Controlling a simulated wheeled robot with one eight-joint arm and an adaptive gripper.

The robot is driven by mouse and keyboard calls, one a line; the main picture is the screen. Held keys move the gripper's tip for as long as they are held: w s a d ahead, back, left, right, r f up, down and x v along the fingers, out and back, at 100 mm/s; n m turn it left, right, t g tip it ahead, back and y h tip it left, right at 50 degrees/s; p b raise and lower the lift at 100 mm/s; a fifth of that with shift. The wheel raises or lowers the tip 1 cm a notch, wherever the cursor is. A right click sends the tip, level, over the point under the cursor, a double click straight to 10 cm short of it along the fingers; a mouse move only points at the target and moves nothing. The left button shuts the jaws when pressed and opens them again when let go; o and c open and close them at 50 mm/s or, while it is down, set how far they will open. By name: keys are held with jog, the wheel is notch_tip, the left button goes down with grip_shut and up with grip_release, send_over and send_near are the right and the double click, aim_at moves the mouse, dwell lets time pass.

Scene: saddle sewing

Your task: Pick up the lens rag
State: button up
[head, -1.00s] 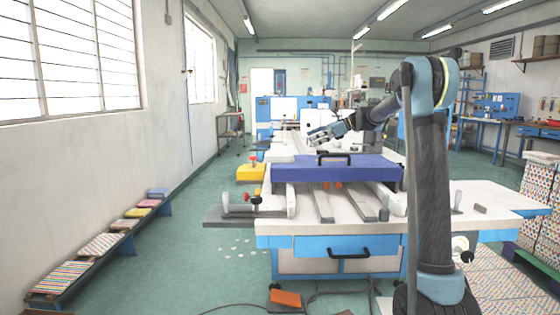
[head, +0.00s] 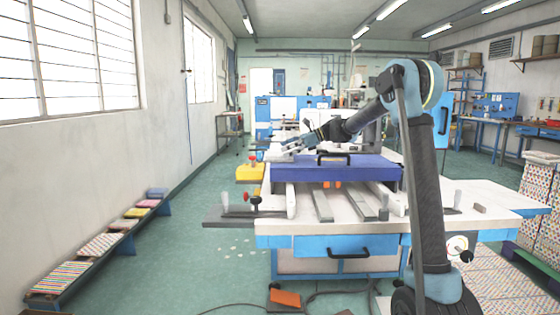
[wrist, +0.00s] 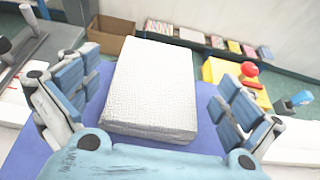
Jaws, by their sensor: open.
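A white, textured, folded cloth block, which I take to be the lens rag (wrist: 152,85), lies on the blue-purple top of the machine (wrist: 98,105). In the wrist view it sits between the two blue fingers of my gripper (wrist: 155,78). The fingers are apart, with a gap on each side of the rag. In the head view my gripper (head: 291,145) is over the left end of the blue-purple beam (head: 340,172). The rag is only a small pale patch under it there.
A yellow block with a red knob (wrist: 250,69) is beside the machine. A brown open box (wrist: 112,40) and a low bench with fabric stacks (head: 100,243) are along the wall. The floor between is mostly clear.

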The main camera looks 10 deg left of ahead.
aim_at(273, 153)
jog(key=x, duration=0.4)
jog(key=shift+d, duration=0.1)
jog(key=c, duration=1.1)
jog(key=shift+r, duration=0.1)
